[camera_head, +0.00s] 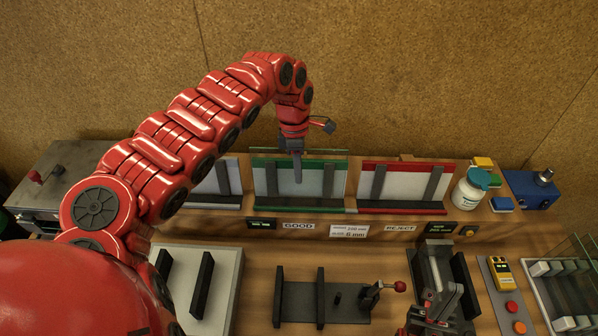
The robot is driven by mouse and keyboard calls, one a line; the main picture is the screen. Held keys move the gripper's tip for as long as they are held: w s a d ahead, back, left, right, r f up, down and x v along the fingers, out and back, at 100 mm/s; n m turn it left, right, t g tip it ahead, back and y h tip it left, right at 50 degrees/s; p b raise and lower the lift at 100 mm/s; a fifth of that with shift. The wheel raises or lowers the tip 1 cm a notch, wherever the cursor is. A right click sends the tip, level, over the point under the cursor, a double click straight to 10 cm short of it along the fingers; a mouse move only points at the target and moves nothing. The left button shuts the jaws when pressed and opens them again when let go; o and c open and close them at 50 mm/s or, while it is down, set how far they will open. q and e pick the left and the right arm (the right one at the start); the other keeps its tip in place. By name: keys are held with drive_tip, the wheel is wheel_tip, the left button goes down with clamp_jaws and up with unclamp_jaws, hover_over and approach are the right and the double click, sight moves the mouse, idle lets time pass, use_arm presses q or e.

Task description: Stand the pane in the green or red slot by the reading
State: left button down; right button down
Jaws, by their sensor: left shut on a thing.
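My left gripper (297,172) reaches down in front of the white backing of the green slot (268,208), between its two dark uprights. It is shut on the clear pane, whose outline is hard to make out against the backing. I cannot tell whether the pane's lower edge sits in the slot. The red slot (398,206) is to the right, with a similar backing and dark uprights. A GOOD label (298,226) is below the green slot and a REJECT label (400,229) below the red one. A small lit display (439,228) is too small to read.
A dark fixture (300,303) with a red-knobbed lever (399,286) lies in front. A white bottle (470,188) with a teal cap stands near the red slot. A rack (545,290) with clear panes is far right.

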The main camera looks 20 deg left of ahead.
use_arm(q)
drive_tip(key=w+a+f+b, duration=0.1)
drive_tip(key=w+f+b, duration=0.4)
drive_tip(key=w, duration=0.1)
drive_tip(key=shift+a+f+b, duration=0.3)
idle(0.7)
drive_tip(key=shift+f, duration=0.25)
idle(0.6)
drive_tip(key=c, duration=1.1)
unclamp_jaws()
drive_tip(key=shift+c, duration=0.2)
drive_tip(key=shift+o, duration=1.1)
drive_tip(key=shift+s+r, duration=0.15)
drive_tip(key=shift+s, duration=0.05)
drive_tip(key=shift+w, duration=0.1)
